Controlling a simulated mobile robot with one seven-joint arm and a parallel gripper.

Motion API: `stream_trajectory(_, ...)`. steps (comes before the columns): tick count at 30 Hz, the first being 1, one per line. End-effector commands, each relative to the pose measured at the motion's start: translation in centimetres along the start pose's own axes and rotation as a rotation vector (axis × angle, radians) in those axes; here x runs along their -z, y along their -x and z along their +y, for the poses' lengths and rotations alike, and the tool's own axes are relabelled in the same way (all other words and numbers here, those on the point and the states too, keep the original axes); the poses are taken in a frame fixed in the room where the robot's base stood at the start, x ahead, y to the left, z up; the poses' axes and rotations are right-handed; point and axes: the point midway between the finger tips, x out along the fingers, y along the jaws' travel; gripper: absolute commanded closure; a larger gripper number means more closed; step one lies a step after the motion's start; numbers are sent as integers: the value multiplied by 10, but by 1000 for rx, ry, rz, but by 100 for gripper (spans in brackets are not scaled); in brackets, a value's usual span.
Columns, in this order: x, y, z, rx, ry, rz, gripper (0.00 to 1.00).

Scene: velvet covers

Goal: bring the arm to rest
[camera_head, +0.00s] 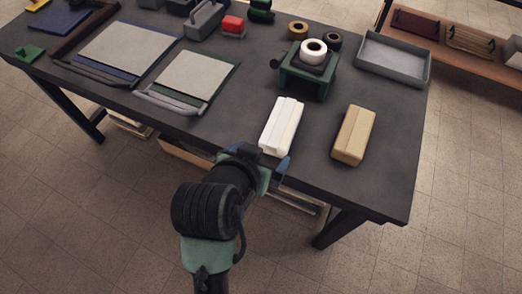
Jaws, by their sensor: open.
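My arm rises from the bottom of the head view, and my gripper (274,166) is at the front edge of the dark table (392,190). The gripper is open, and its fingers are partly hidden behind the wrist. A white block-shaped bundle (281,126) lies on the table just beyond the gripper. I cannot tell whether the gripper touches it. A tan block (354,135) lies to the right, apart from the gripper.
A green tape dispenser (305,83) with a white roll (313,50) stands behind the bundle. A grey tray (394,60) is at the back right. Two paper trimmers (190,77) lie to the left. A wooden shelf (458,55) stands beyond the table. Floor (452,225) is clear at right.

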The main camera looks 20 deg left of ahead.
Motion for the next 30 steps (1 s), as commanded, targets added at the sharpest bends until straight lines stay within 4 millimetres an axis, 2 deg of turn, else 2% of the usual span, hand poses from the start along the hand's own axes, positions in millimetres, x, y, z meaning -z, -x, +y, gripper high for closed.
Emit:
stream_trajectory(13, 1, 0, 0, 1, -1, 3, 0)
stream_trajectory(16, 24, 6, 2, 10, -8, 54, 0)
stream_trajectory(17, 37, 10, 2, 16, -11, 84, 0)
stream_trajectory(20, 94, 30, 8, 36, -22, 223, 0)
stream_trajectory(21, 122, 42, 12, 45, -26, 292, 0)
stream_trajectory(23, 164, 63, 18, 55, -31, 405, 0)
stream_trajectory(24, 191, 79, 23, 61, -33, 480, 0)
stream_trajectory(26, 228, 104, 31, 65, -35, 591, 0)
stream_trajectory(27, 252, 124, 37, 66, -35, 666, 0)
stream_trajectory(29, 286, 154, 46, 65, -35, 779, 0)
stream_trajectory(30, 307, 176, 52, 62, -33, 855, 0)
